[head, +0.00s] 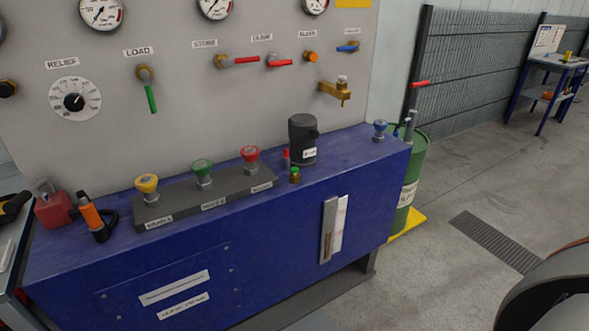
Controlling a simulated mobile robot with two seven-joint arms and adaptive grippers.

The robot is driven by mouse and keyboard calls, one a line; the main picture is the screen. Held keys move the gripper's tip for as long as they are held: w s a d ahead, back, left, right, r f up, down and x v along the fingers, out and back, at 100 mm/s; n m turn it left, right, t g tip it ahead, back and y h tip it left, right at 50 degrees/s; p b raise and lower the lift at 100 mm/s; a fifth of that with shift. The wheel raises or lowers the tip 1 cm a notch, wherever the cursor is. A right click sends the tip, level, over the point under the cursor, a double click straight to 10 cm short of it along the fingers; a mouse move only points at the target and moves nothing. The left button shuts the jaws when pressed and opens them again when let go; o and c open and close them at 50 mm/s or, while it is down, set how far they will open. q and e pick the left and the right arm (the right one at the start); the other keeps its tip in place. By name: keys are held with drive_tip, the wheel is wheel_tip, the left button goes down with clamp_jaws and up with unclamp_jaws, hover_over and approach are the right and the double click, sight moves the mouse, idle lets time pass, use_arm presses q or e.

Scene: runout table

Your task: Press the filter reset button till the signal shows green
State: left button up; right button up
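A black canister (303,138) with a small white label stands upright on the blue cabinet top (345,147), right of centre. A small brass fitting with a green top (295,174) stands just in front of it. A small red part (286,158) shows at the canister's left side, partly hidden. The label is too small to read, so I cannot tell for sure which part is the filter reset button or the signal. Neither of my grippers is in view.
A dark strip carries yellow (147,183), green (202,167) and red (250,154) knobs. A blue knob (379,130) stands at the right end. An orange-handled tool (93,217) is at left. A brass tap (337,90) juts from the panel above. A green drum (411,180) stands beyond the cabinet.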

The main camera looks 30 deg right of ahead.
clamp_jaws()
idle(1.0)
